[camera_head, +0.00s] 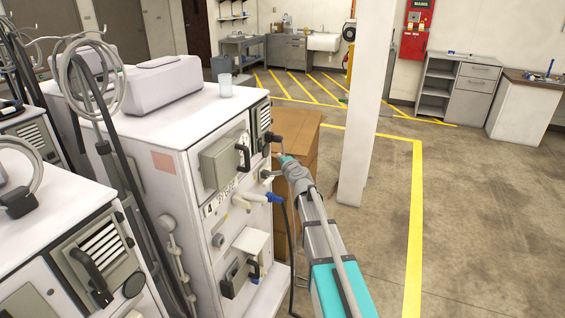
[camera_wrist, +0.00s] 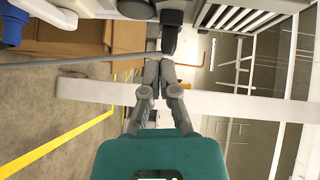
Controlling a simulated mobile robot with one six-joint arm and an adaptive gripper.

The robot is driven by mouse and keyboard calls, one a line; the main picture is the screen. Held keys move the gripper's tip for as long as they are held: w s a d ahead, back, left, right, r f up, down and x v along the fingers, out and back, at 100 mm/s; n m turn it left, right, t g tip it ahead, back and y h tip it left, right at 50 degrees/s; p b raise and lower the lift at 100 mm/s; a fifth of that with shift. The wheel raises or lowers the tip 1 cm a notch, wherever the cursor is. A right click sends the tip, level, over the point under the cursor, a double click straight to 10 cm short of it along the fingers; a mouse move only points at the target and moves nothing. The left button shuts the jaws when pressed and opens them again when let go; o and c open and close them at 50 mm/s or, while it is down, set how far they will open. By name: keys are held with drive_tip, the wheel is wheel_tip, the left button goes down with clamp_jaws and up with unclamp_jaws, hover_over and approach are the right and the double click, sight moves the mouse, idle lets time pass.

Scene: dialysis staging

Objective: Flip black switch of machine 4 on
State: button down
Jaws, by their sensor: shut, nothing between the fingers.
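The white machine (camera_head: 190,140) in the middle of the head view has a label (camera_head: 220,200) that seems to begin with a 4. A black part (camera_head: 267,139) sticks out at the right of its front panel, below the vent grille; it may be the switch. In the wrist view a black lever-like part (camera_wrist: 172,36) hangs just ahead of the fingertips. My gripper (camera_head: 283,158) is shut and empty beside the machine's upper right front. In the wrist view my gripper (camera_wrist: 160,66) points at the black part; I cannot tell whether they touch. The switch's position is unclear.
A second white machine (camera_head: 60,235) stands at the near left, with hoses above. A wooden cabinet (camera_head: 300,135) stands behind my gripper. A white pillar (camera_head: 367,110) is to its right. A cup (camera_head: 225,86) stands on the machine. The floor at right is clear.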

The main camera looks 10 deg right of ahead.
sight(262, 149)
drive_tip(key=w+a+f+b, duration=0.1)
drive_tip(key=w+a, duration=0.3)
drive_tip(key=w, duration=0.4)
idle(0.4)
drive_tip(key=shift+w+a+f, duration=0.2)
drive_tip(key=shift+a+f, duration=0.05)
drive_tip(key=shift+a, duration=0.15)
drive_tip(key=shift+s+d, duration=0.1)
